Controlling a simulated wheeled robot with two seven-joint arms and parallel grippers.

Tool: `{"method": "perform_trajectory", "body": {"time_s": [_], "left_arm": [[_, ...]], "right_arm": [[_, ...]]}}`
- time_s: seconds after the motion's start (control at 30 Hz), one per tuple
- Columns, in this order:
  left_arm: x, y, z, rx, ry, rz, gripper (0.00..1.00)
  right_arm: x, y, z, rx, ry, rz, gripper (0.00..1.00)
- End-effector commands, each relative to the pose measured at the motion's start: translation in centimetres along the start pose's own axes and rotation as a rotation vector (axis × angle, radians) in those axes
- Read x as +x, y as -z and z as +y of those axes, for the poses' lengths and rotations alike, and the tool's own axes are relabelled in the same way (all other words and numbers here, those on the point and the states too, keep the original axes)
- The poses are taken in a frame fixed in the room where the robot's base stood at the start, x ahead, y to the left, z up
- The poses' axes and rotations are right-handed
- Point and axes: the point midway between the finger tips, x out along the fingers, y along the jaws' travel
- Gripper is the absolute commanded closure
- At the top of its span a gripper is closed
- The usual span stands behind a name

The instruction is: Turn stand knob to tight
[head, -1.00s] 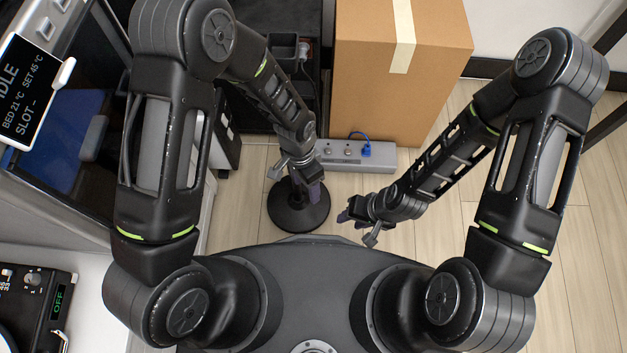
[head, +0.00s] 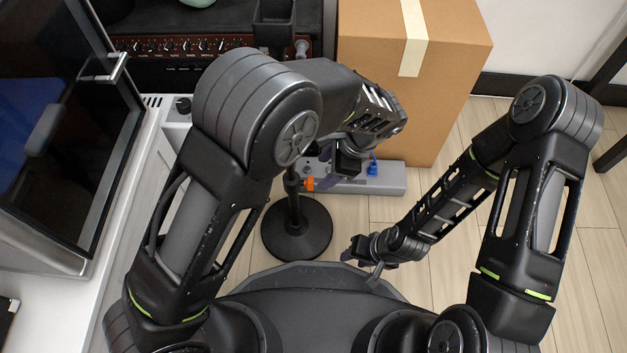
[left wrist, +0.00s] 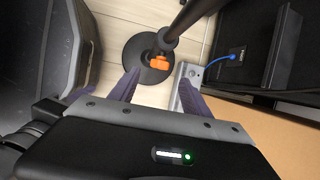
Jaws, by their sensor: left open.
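The stand has a round black base (head: 297,230) on the floor and a dark upright pole (head: 292,196). Its orange knob (head: 309,184) sticks out from the pole just left of my left gripper (head: 328,178). In the left wrist view the orange knob (left wrist: 161,63) shows over the base (left wrist: 140,48), beyond and between the spread purple fingers of my left gripper (left wrist: 158,88). The fingers appear apart from the knob, and nothing is held. My right gripper (head: 358,252) hangs low, right of the base; its finger gap is unclear. My left arm hides the stand's upper part in the head view.
A black amplifier (head: 180,45) stands at the back left, a glass-doored machine (head: 60,130) at left. The floor at right is clear.

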Motion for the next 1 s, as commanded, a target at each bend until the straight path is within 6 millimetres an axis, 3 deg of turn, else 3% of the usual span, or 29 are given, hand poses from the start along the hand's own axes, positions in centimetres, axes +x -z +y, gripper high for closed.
{"method": "perform_trajectory", "body": {"time_s": [0.5, 0.9, 1.0], "left_arm": [[7.0, 0.1, 0.1, -0.002, -0.002, 0.0, 0.44], [7.7, 0.0, 0.1, -0.001, -0.002, 0.001, 0.44], [7.7, 0.0, 0.1, -0.001, -0.002, 0.001, 0.51]], "right_arm": [[2.9, 0.3, 1.0, 0.003, 0.004, 0.007, 0.64], [3.0, 0.3, 1.0, 0.003, 0.005, 0.007, 0.64], [3.0, 0.3, 1.1, 0.003, 0.005, 0.007, 0.64]]}}
